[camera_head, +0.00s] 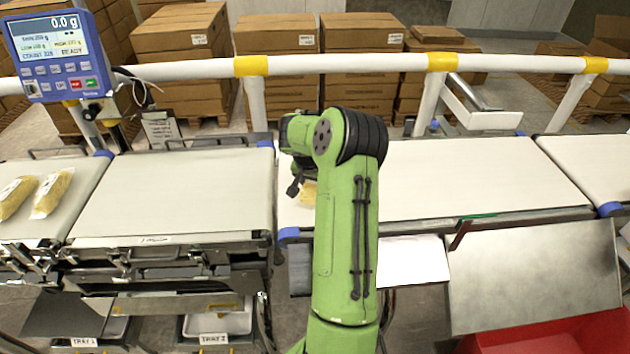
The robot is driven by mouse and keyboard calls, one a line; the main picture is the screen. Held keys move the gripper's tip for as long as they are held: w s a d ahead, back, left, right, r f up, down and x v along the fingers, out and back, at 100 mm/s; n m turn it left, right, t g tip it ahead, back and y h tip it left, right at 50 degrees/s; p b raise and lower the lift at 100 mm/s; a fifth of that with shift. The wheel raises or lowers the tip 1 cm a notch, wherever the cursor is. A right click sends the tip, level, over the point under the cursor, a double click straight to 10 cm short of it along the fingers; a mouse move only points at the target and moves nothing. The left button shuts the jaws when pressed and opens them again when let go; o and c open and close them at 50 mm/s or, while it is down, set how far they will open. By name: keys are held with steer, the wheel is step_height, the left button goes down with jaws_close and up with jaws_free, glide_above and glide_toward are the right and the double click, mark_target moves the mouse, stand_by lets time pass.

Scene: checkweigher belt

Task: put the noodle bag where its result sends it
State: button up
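One noodle bag, pale yellow (308,193), lies on the belt right of the weighing section, mostly hidden behind my green arm. Two more yellow noodle bags, one (14,198) and another (52,192), lie side by side on the left infeed belt. The blue checkweigher display (55,52) reads 0.0 g and READY. The weighing belt (180,192) in the middle is bare. A dark part of my gripper (295,186) shows just left of the arm, close to the partly hidden bag. The fingertips are hidden, so I cannot tell if they touch it.
Trays labelled TRAY 1 (110,328) and TRAY 2 (238,320) sit below the belts. A sloped metal plate (535,270) and red bin (560,340) are at lower right. A white guard rail (350,64) runs behind. The right belt (460,178) has bare room.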

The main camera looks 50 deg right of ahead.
steer(key=o, duration=0.4)
steer(key=shift+c, duration=0.2)
steer(key=p+v, duration=0.2)
steer(key=v, duration=0.9)
steer(key=shift+r, duration=0.3)
steer(key=shift+s+a+r, duration=0.1)
steer(key=shift+a+r, duration=0.1)
steer(key=shift+r, duration=0.25)
steer(key=a+r+n+t, duration=0.1)
steer(key=a+r+n, duration=0.3)
steer(key=a, duration=0.5)
steer(key=a+r+n+t, duration=0.1)
steer(key=a+r+n, duration=0.2)
steer(key=a+r, duration=0.5)
steer(key=s+a+f+n+t+y, duration=0.2)
steer(key=s+a+n+y, duration=0.2)
steer(key=s+a, duration=1.1)
steer(key=a+n, duration=0.3)
steer(key=shift+f, duration=0.2)
